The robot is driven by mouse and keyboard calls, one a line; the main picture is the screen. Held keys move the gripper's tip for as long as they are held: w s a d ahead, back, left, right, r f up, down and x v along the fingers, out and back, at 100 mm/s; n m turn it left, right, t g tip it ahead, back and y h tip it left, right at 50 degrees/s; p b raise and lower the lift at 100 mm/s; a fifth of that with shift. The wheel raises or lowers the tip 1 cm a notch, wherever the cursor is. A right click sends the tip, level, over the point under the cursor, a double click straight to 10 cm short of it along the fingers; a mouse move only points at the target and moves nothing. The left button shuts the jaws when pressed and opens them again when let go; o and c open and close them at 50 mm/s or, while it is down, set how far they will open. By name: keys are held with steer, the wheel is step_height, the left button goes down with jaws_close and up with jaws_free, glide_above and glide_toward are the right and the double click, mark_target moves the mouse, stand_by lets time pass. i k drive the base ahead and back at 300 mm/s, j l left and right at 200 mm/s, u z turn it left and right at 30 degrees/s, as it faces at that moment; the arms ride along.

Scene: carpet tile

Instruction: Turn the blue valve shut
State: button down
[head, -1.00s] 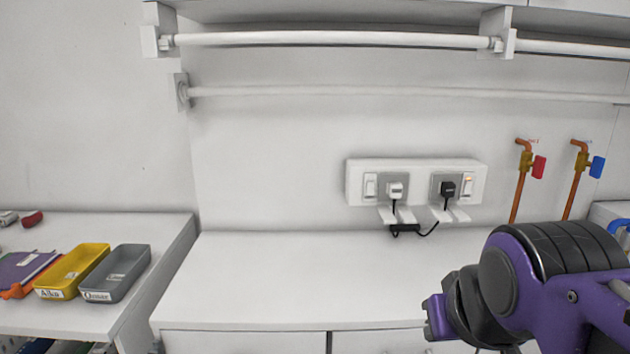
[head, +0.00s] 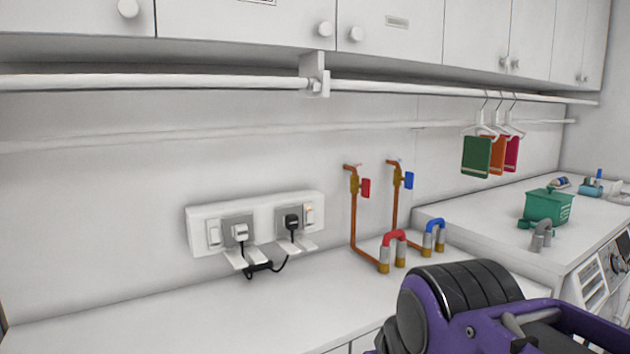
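The blue valve handle (head: 409,180) is a small blue lever on a brass valve body at the top of the right copper pipe (head: 395,215), on the back wall. The handle hangs upright, parallel to the pipe and just right of it. A matching red valve handle (head: 366,188) sits on the left copper pipe (head: 353,225). My purple and black arm fills the lower right, well in front of and below the valves, touching neither. My gripper's fingers are not in view.
A power outlet panel (head: 258,222) with plugs and a black cable is left of the pipes. Red (head: 394,238) and blue (head: 435,226) hose bends rise from the counter below. A green basket (head: 548,205) stands on the right-hand unit. White rails and cabinets run above.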

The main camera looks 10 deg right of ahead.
mark_target(408, 178)
steer(key=z, duration=0.75)
steer(key=i+l+u, duration=0.15)
steer(key=l, duration=0.15)
steer(key=i+l+u, duration=0.15)
steer(key=l, duration=0.2)
steer(key=i+l+u, duration=0.15)
steer(key=l, duration=0.2)
steer(key=i+l+u, duration=0.15)
steer(key=l, duration=0.2)
steer(key=l+u, duration=0.15)
steer(key=l, duration=0.2)
steer(key=i, duration=0.05)
